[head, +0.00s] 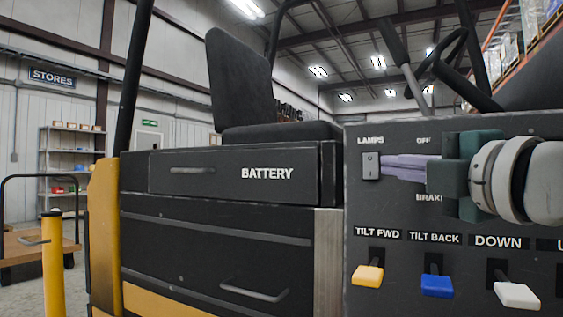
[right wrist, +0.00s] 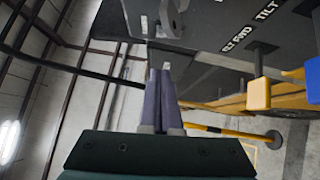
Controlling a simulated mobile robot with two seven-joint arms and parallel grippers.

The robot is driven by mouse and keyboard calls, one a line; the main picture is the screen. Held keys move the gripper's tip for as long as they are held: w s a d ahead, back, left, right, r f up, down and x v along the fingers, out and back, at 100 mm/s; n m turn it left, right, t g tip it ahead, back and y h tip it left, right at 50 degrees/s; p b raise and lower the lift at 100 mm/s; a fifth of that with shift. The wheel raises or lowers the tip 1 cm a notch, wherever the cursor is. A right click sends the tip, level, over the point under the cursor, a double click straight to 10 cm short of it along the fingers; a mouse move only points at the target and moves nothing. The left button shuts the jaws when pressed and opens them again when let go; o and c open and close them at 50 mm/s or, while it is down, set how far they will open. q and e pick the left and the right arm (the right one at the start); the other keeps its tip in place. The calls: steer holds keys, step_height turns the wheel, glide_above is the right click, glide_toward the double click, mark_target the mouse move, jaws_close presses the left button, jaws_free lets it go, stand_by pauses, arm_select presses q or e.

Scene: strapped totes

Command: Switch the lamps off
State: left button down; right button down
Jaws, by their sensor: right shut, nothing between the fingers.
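The lamp switch (head: 371,166) is a small pale rocker in a dark frame under the word LAMPS, on the upper left of the dark control panel (head: 400,205) in the head view. Which way it is tipped I cannot tell. My right gripper (head: 386,166) comes in from the right, its purple fingers shut and empty. Their tips are right beside the switch; whether they touch it I cannot tell. The right wrist view shows the shut fingers (right wrist: 161,72) pointing at the panel side. My left gripper is not in view.
Below the switch are a yellow lever (head: 367,275), a blue lever (head: 437,285) and a white lever (head: 517,295). My gripper partly covers the OFF and BRAKE labels. A battery drawer (head: 220,173) and a seat (head: 240,85) stand left of the panel. A yellow post (head: 54,265) stands far left.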

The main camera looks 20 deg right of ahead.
mark_target(366, 158)
steer(key=w, duration=0.2)
steer(key=w+d, duration=0.1)
steer(key=w, duration=0.1)
steer(key=w+d, duration=0.1)
steer(key=w, duration=0.1)
steer(key=shift+w+d+r, duration=0.1)
steer(key=shift+w+r, duration=0.2)
steer(key=shift+r, duration=0.1)
steer(key=shift+w+d+r, duration=0.1)
steer(key=shift+w+d, duration=0.4)
steer(key=shift+d, duration=0.1)
steer(key=r+p, duration=0.1)
steer(key=p, duration=0.2)
steer(key=shift+w+d, duration=0.1)
steer(key=shift+d, duration=0.05)
steer(key=shift+f+m+g, duration=0.3)
steer(key=shift+f, duration=0.1)
